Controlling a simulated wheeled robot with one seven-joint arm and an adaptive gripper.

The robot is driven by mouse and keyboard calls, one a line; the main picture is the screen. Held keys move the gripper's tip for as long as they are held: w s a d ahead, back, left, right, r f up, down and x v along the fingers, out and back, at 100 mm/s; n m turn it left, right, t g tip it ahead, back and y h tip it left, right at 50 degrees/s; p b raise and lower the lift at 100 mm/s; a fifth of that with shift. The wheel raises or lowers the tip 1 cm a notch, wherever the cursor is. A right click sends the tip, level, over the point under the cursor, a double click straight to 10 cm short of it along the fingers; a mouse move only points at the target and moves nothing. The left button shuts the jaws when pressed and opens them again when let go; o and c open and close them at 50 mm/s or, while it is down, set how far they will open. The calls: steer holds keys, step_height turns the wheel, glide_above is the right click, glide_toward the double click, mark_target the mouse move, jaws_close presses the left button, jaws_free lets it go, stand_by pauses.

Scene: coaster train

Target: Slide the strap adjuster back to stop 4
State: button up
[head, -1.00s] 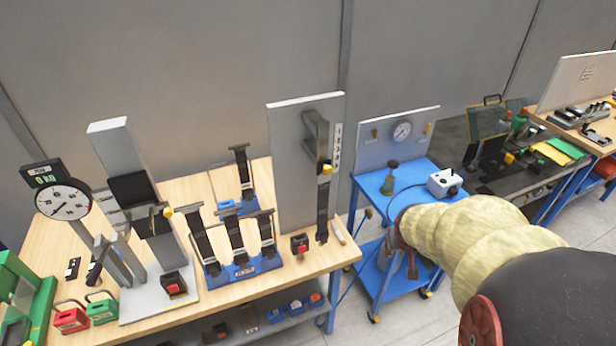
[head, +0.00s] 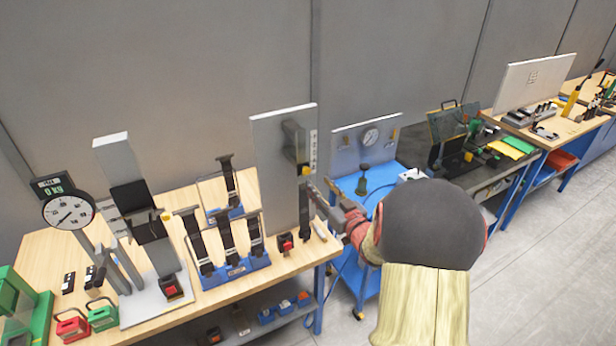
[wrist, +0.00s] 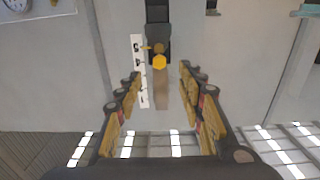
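The strap adjuster has a yellow knob (head: 305,170) and sits on a dark vertical strap (head: 304,210) on a tall grey panel (head: 270,180). A white number scale (head: 313,146) runs beside it. In the wrist view the adjuster's yellow knob (wrist: 159,62) is above centre, with the scale (wrist: 139,70) just left of it. I cannot read surely which stop it is at. My gripper (wrist: 158,82) is open and empty, its fingers to either side of the strap line. In the head view my gripper (head: 322,196) is at the panel's lower right, near the strap.
The wooden bench (head: 50,240) holds a blue strap rack (head: 235,268), a red button box (head: 286,243) and a dial scale (head: 68,212). A blue cart (head: 370,185) stands right of the panel, behind my arm. Grey wall closes the back; floor is clear at right.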

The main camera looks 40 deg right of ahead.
mark_target(308, 172)
steer(key=x, duration=0.7)
steer(key=shift+w+d+p, duration=0.1)
steer(key=shift+p, duration=0.2)
steer(key=shift+c, duration=0.5)
jaws_close()
